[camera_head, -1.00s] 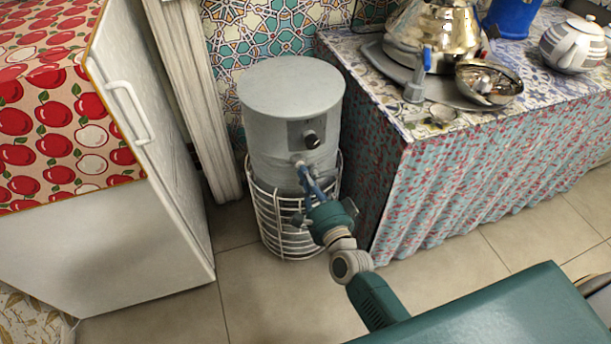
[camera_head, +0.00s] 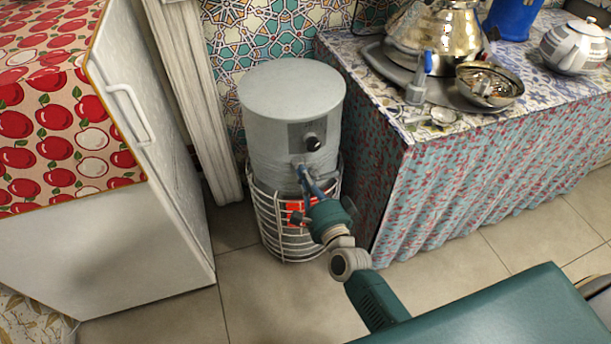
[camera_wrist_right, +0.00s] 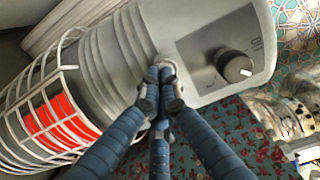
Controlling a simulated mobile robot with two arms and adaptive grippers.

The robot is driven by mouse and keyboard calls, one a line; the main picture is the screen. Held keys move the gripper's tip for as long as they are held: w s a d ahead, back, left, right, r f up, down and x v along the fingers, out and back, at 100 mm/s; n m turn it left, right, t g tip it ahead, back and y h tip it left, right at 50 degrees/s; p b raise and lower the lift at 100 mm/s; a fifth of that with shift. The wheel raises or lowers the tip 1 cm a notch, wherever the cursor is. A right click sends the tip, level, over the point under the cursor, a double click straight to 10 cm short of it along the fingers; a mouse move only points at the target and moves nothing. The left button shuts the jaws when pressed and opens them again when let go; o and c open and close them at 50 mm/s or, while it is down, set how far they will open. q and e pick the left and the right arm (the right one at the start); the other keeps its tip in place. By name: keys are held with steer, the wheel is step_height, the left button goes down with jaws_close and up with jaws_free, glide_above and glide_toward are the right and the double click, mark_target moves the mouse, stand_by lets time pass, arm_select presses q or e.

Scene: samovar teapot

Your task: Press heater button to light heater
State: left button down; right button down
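The heater (camera_head: 290,110) is a grey cylinder with a white wire guard (camera_head: 268,225) around its lower part. Its dark panel carries a black knob (camera_head: 312,143), seen larger in the right wrist view (camera_wrist_right: 235,66). The button (camera_wrist_right: 165,64) sits below the panel, mostly hidden by my fingertips. Red-orange glowing bars (camera_head: 296,208) show behind the guard, also in the right wrist view (camera_wrist_right: 62,118). My right gripper (camera_head: 303,172) has its blue fingers brought together, tips at the button and seemingly touching it. They hold nothing visible. My left gripper is not in view.
A white fridge (camera_head: 165,170) with an apple-print cover stands to the left. A cloth-covered counter (camera_head: 480,170) stands close on the right, bearing a samovar (camera_head: 440,35), a metal bowl (camera_head: 488,85) and a teapot (camera_head: 575,45). Tiled floor (camera_head: 270,300) is open in front.

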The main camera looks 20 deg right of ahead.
steer(key=s, duration=0.7)
steer(key=shift+s+d, duration=0.25)
steer(key=shift+s, duration=0.05)
